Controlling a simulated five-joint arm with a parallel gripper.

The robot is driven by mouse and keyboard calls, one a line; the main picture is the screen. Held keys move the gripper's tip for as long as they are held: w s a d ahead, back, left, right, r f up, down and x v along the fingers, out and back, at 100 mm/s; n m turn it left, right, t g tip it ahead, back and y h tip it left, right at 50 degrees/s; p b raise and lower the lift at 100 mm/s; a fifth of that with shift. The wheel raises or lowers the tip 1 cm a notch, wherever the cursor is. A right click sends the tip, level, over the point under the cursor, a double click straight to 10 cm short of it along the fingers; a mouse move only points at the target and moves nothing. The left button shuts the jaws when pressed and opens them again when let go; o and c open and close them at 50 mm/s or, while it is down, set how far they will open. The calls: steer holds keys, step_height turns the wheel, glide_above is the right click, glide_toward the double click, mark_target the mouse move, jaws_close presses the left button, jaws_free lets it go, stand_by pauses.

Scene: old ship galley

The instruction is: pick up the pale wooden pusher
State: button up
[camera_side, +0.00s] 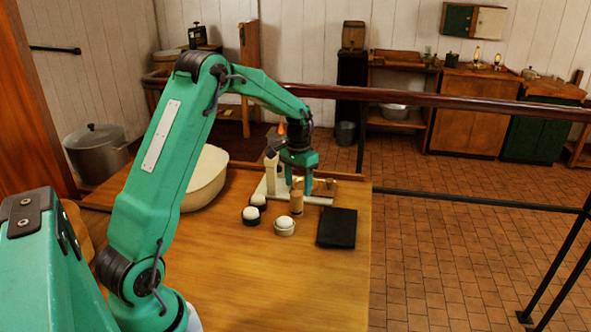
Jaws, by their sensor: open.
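A small, pale tan upright piece (296,202), which looks like the wooden pusher, stands on the table by the front edge of a white board (318,200). My green gripper (299,187) points down over the board, just above and behind this piece in the picture. Its fingers are apart, and I see nothing held between them. Whether a finger touches the piece is too small to tell. A cream upright part (271,170) stands on the board just left of the gripper.
Several small round pots with white tops, one at the front (284,228), stand close by. A black cloth or mat (337,229) lies to the right. A large cream bowl (207,180) sits behind my arm. The table's front (270,285) is clear; its right edge is near.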

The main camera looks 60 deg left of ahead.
mark_target(296, 203)
steer(key=shift+f, duration=1.1)
steer(key=shift+f, duration=0.1)
steer(key=shift+s+a+f, duration=0.1)
steer(key=shift+f, duration=1.2)
steer(key=shift+s+a+f, duration=0.1)
steer(key=shift+f, duration=1.15)
steer(key=c, duration=1.2)
steer(key=shift+o, duration=0.2)
steer(key=shift+r, duration=0.1)
